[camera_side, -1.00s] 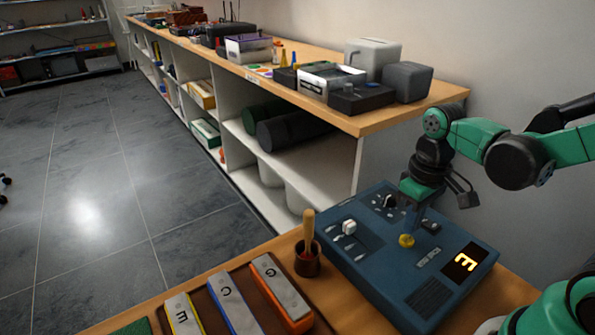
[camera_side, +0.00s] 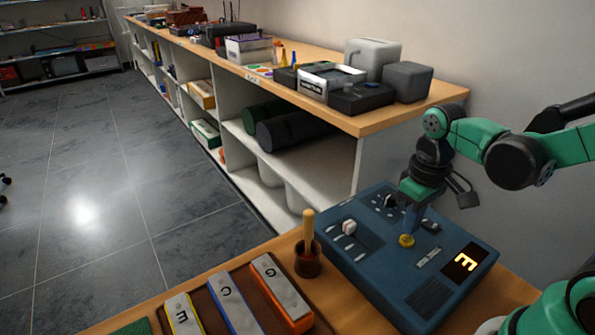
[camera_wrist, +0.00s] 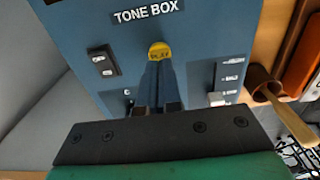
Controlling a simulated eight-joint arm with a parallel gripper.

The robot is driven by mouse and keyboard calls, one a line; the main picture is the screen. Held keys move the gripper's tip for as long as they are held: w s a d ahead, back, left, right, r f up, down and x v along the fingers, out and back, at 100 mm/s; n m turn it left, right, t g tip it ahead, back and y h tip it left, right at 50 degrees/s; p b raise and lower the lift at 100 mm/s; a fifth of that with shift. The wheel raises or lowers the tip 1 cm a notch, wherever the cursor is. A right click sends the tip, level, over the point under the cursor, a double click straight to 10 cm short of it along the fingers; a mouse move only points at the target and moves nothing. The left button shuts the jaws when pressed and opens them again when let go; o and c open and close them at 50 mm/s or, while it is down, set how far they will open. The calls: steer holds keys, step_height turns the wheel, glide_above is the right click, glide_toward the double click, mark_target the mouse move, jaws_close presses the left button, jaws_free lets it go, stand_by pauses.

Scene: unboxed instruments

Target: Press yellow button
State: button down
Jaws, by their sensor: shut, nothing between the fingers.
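The yellow button (camera_side: 406,241) sits on the top face of a blue tone box (camera_side: 345,267). In the wrist view the yellow button (camera_wrist: 160,52) shows lettering and lies just past my fingertips, under the "TONE BOX" label. My gripper (camera_side: 409,231) is shut and empty, pointing down with its tips at the button. In the wrist view the gripper (camera_wrist: 159,68) has its fingertips together, overlapping the button's near edge. I cannot tell whether they touch it or how far it is pressed.
The tone box has a white-capped lever (camera_side: 348,227), a black knob, a switch and a lit display (camera_side: 465,263). A brown cup (camera_side: 307,265) with a wooden-handled mallet stands beside it. Lettered chime bars (camera_side: 281,291) lie at the front. Shelves (camera_side: 300,160) stand behind.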

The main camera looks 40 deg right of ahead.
steer(key=shift+f, duration=1.2)
stand_by(0.3)
steer(key=shift+r, duration=3.55)
steer(key=w+a+t, duration=0.1)
steer(key=t, duration=0.1)
steer(key=w+a+r+t, duration=0.1)
steer(key=t, duration=0.1)
steer(key=w+a+t, duration=0.1)
steer(key=a+t, duration=0.1)
steer(key=t, duration=0.1)
steer(key=shift+w+r, duration=0.1)
steer(key=shift+r, duration=0.3)
